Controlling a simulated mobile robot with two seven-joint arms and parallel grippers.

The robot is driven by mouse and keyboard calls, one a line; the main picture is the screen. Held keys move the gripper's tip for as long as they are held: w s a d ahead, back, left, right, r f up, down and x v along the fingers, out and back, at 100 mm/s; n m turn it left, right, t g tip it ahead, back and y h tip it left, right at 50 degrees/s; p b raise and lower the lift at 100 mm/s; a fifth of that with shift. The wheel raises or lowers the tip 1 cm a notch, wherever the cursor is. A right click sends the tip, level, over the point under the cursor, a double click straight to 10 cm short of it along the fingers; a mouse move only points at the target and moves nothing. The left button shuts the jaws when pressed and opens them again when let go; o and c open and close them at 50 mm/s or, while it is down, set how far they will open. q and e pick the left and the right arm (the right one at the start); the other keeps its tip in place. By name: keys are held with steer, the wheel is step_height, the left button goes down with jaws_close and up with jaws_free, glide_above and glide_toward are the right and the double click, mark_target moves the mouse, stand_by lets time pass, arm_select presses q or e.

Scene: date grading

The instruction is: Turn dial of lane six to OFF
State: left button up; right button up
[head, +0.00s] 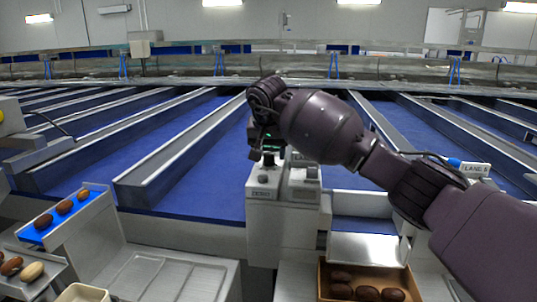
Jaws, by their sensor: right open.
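My right gripper (265,150) comes in from the right and points down over a grey control box (283,212) in the middle of the head view. Its jaws are open, just above and behind the box's top. A small dark knob (268,159), perhaps the dial, stands on the box's top at the fingertips; contact cannot be told. Its setting is too small to read. A small label on the box's front seems to read ZERO. A lane sign (475,169) stands to the right, its number unclear. My left gripper is not in view.
Blue lanes (200,165) with grey dividers run away behind the box. A cardboard box of dates (322,283) stands at the lower right. A blue-lined tray (42,234) with dates and a grey tray (165,272) lie at the left. My right arm hides part of the right side.

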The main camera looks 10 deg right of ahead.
steer(key=shift+w+f, duration=0.15)
steer(key=shift+f, duration=0.15)
steer(key=c, duration=0.9)
